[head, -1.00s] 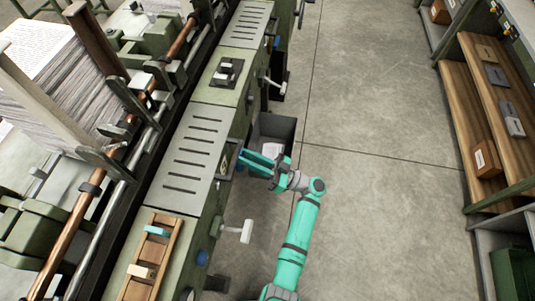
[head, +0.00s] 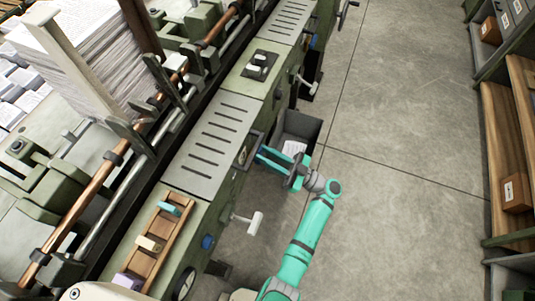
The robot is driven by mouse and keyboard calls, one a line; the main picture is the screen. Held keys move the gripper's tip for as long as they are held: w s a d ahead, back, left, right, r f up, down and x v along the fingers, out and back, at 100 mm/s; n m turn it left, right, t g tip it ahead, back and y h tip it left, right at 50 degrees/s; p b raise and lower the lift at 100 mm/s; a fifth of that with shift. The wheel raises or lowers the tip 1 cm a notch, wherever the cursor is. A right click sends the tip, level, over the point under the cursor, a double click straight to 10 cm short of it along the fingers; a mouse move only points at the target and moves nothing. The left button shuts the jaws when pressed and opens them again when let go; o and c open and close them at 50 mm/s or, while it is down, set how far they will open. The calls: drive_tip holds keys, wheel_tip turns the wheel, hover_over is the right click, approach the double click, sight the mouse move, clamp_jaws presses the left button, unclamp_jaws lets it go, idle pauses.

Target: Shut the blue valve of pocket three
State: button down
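My gripper (head: 262,155) is at the right side face of the green machine, by a dark framed part (head: 245,152) whose details are too small to read. Its teal fingers point left toward the machine; whether they are apart or closed, and whether they touch anything, I cannot tell. A round blue knob (head: 207,242) sits on the machine's side, below and left of the gripper. Another small blue part (head: 314,41) shows farther up the same side. No pocket number is readable, so I cannot tell which one belongs to pocket three. Any valve right at the fingertips is hidden.
A white-ended crank handle (head: 250,222) juts from the machine near the blue knob. A grey bin (head: 312,128) with paper in it stands on the floor behind my gripper. A wooden tray (head: 150,262) lies on the machine. Open floor separates it from wooden shelves (head: 516,105) at right.

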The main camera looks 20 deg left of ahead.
drive_tip(key=shift+s+f, duration=0.2)
drive_tip(key=shift+f, duration=0.15)
drive_tip(key=c, duration=1.7)
unclamp_jaws()
drive_tip(key=shift+a, duration=0.1)
drive_tip(key=shift+o, duration=0.7)
drive_tip(key=shift+w+r, duration=0.1)
drive_tip(key=shift+r, duration=0.1)
drive_tip(key=v, duration=1.1)
